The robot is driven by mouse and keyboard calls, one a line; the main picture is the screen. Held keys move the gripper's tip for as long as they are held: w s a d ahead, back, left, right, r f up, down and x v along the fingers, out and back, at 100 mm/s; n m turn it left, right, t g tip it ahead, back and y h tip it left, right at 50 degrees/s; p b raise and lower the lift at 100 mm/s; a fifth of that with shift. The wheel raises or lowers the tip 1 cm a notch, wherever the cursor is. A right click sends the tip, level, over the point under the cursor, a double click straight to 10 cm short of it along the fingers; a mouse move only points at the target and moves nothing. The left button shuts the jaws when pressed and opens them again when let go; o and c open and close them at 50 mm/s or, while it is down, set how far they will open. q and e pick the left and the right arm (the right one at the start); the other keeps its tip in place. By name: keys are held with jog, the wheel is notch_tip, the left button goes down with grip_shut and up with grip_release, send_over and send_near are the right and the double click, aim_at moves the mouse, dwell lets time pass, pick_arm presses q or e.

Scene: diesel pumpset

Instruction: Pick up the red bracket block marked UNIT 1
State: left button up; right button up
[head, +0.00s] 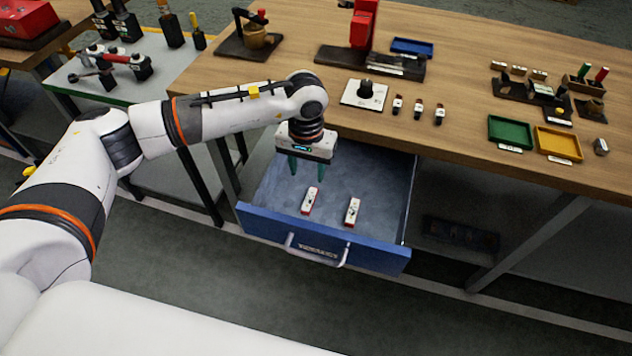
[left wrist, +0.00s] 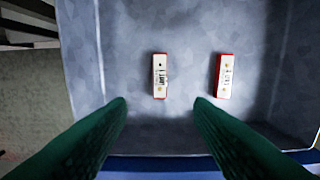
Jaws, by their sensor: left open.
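Two small red blocks with white labelled tops lie apart on the grey floor of the open blue drawer (head: 262,220). The left block (head: 310,201) also shows in the left wrist view (left wrist: 160,76). The right block (head: 352,212) also shows there (left wrist: 223,76). Their label print is too small to read surely, so I cannot tell which is UNIT 1. My left gripper (head: 307,172) is open and empty above the drawer, green fingers pointing down. In the left wrist view its fingertips (left wrist: 161,102) are spread, with the left block lined up between them. My right gripper is out of view.
The wooden bench top (head: 450,150) overhangs the drawer's back. On it are a black knob on a white plate (head: 365,92), several small labelled parts, a green tray (head: 510,132) and a yellow tray (head: 558,143). The drawer handle (head: 316,250) sticks out in front.

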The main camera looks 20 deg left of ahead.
pick_arm(q)
jog(key=w+f, duration=0.1)
jog(key=p, duration=0.1)
send_over(309, 199)
jog(key=f, duration=0.5)
jog(key=shift+s+d, duration=0.1)
jog(key=shift+s, duration=0.25)
jog(key=shift+w+f+p, duration=0.15)
jog(key=shift+f+p, duration=0.15)
jog(key=shift+f, duration=0.35)
jog(key=f, duration=0.1)
jog(key=f+p, duration=0.1)
jog(key=f, duration=0.1)
jog(key=shift+w+f, duration=0.2)
jog(key=shift+f, duration=0.6)
grip_shut()
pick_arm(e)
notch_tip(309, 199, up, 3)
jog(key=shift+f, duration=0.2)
